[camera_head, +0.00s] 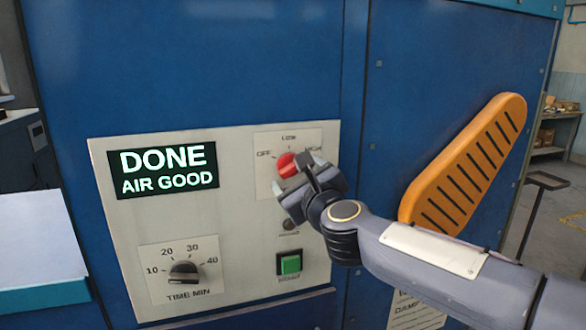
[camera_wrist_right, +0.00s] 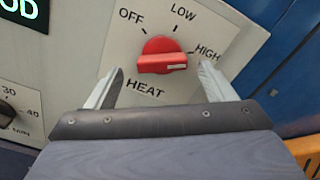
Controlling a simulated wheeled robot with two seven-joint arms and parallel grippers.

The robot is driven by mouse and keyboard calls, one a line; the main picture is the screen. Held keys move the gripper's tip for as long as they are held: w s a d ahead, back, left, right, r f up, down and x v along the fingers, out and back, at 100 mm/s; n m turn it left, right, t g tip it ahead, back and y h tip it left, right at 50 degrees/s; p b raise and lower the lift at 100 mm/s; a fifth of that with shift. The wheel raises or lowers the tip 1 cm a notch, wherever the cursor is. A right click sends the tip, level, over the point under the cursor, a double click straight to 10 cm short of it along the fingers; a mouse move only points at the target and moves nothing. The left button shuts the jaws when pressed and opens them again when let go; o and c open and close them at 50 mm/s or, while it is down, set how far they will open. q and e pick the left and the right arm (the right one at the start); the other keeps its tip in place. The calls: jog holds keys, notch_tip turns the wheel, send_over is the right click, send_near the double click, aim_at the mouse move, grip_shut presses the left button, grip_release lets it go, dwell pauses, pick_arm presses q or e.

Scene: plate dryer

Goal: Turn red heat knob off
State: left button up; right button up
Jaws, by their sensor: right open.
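The red heat knob (camera_head: 287,165) is on the upper right of the pale control panel (camera_head: 120,230). In the right wrist view the red knob (camera_wrist_right: 162,56) sits on a plate marked OFF, LOW, HIGH and HEAT. Its white mark points right, a little below the HIGH label. My right gripper (camera_head: 298,177) is in front of the knob. In the right wrist view its two fingers (camera_wrist_right: 160,88) are spread, one to the lower left and one to the lower right of the knob, with nothing between them. My left gripper is not in view.
The display (camera_head: 168,170) reads DONE AIR GOOD. A black time knob (camera_head: 184,272) is at the lower left and a green button (camera_head: 289,263) is below the heat knob.

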aim_at(294, 170)
jog(key=x, duration=0.4)
jog(key=shift+d+p, duration=0.1)
jog(key=shift+p, duration=0.2)
jog(key=c, duration=1)
